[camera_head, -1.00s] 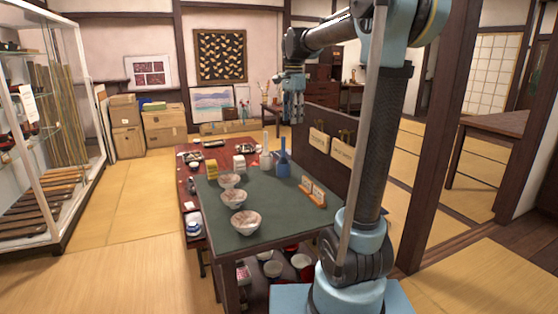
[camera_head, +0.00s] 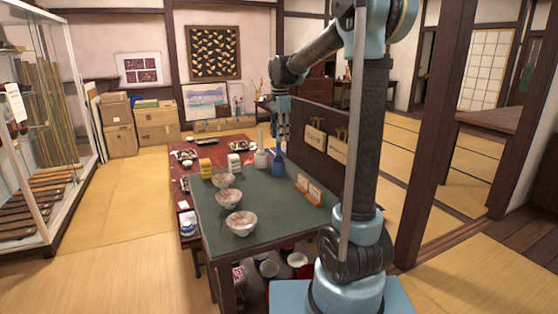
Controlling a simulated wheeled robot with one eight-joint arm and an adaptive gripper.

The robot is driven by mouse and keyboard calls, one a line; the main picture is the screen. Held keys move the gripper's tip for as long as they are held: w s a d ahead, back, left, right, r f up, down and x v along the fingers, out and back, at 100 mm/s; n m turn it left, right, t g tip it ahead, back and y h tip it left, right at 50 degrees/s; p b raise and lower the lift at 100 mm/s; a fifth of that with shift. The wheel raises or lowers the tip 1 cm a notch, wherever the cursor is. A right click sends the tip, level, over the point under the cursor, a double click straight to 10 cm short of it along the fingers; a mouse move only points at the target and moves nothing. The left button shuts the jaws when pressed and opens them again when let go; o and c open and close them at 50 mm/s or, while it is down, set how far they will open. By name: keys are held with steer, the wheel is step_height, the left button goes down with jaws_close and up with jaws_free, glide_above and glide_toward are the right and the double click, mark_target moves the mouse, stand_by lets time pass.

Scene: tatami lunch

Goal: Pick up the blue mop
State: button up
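The blue mop (camera_head: 278,167) stands upright on the green-topped table (camera_head: 270,226), near its far edge. It looks like a short brush with a wide blue base and a thin blue handle. My gripper (camera_head: 283,139) points down at the top of the handle and overlaps it in the picture. I cannot tell whether the fingers are around the handle or beside it. The finger gap is too small to judge.
A white brush-like item (camera_head: 261,157) stands just left of the mop. Several bowls (camera_head: 241,223) line the table's left side. A small card stand (camera_head: 308,188) is at right, and a dark panel (camera_head: 310,145) rises behind.

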glide_above(278, 162)
steer(key=w, duration=0.1)
steer(key=shift+d+f, duration=0.1)
steer(key=shift+f, duration=3.3)
steer(key=shift+c, duration=0.6)
jaws_close()
